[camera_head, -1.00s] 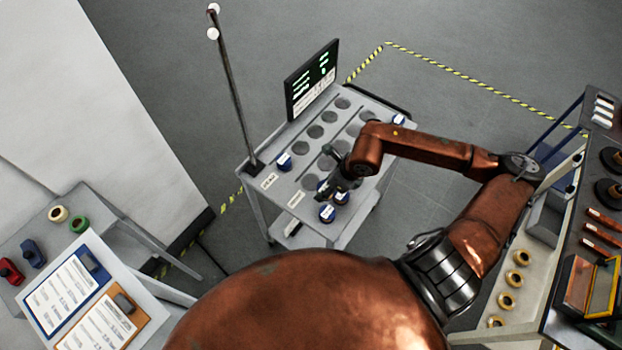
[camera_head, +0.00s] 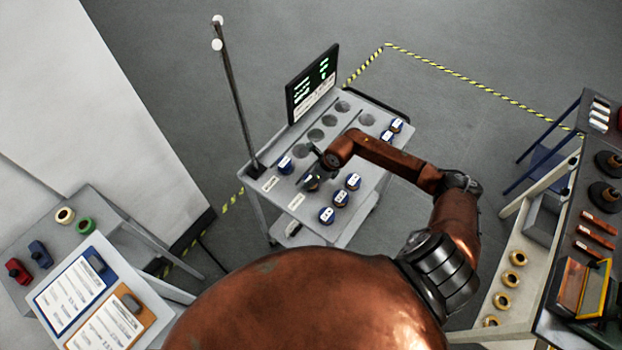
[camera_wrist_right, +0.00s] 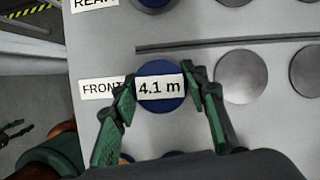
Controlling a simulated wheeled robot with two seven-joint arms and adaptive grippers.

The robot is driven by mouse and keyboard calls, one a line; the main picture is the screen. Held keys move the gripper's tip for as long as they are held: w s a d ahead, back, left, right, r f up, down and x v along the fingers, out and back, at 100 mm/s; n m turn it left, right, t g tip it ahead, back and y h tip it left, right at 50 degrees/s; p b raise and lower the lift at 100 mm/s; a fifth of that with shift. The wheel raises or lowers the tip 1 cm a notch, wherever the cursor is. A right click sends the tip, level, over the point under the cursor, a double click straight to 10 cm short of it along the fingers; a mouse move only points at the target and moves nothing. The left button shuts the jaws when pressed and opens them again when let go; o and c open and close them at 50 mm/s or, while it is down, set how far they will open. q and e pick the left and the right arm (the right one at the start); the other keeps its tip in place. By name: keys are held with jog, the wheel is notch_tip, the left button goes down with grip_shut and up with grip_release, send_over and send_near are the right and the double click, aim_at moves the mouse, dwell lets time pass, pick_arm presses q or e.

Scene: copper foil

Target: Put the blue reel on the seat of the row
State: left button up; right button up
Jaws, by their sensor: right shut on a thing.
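My right gripper (camera_wrist_right: 165,100) is shut on a blue reel (camera_wrist_right: 160,88) with a white "4.1 m" label, one finger on each side. In the head view the held reel (camera_head: 312,183) is partly covered by the gripper (camera_head: 316,174). It is over the front row's end beside the FRONT label (camera_wrist_right: 102,88); I cannot tell whether it is fully down in a seat. Empty round seats (camera_wrist_right: 241,76) follow to its right. The rear row has a blue reel (camera_head: 286,165) at its label end. A small dark claw, likely my left gripper (camera_wrist_right: 14,131), shows at the wrist view's left edge.
Several blue reels (camera_head: 340,198) stand along the cart's near edge. The grey cart (camera_head: 258,210) carries a screen (camera_head: 312,80) and a tall pole (camera_head: 235,95). A side table with clipboards (camera_head: 75,282) is at left, a rack with brass rings (camera_head: 509,278) at right.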

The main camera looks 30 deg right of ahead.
jog(key=shift+f, duration=0.25)
jog(key=o, duration=0.7)
jog(key=shift+f, duration=0.15)
jog(key=o, duration=0.5)
jog(key=shift+c, duration=0.2)
jog(key=shift+r, duration=0.25)
jog(key=shift+s+d+r, duration=0.15)
jog(key=shift+d+r, duration=0.05)
jog(key=shift+r, duration=0.15)
jog(key=b+v, duration=0.2)
jog(key=v, duration=0.9)
